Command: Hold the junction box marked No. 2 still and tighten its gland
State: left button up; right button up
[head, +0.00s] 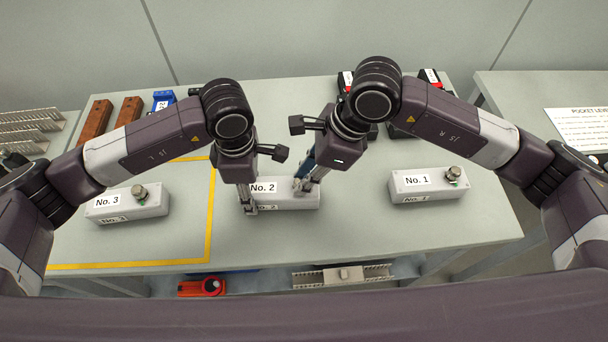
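The junction box No. 2 (285,198) is a light grey box at the middle of the table, with its label on the top and front. My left gripper (249,207) points down at the box's left end, one finger in front of it. I cannot tell whether it is clamped on the box. My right gripper (302,186) comes down at a slant onto the right part of the box top. It covers the spot, so the gland is hidden and I cannot tell whether the fingers are closed around it.
Box No. 3 (150,203) stands left inside a yellow-taped area, box No. 1 (410,190) to the right; both show a gland on top. Brown blocks (95,121) and a blue tool (163,101) lie at the back left. Table space between the boxes is clear.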

jog(key=o, duration=0.5)
jog(key=shift+c, duration=0.2)
jog(key=v, duration=1.2)
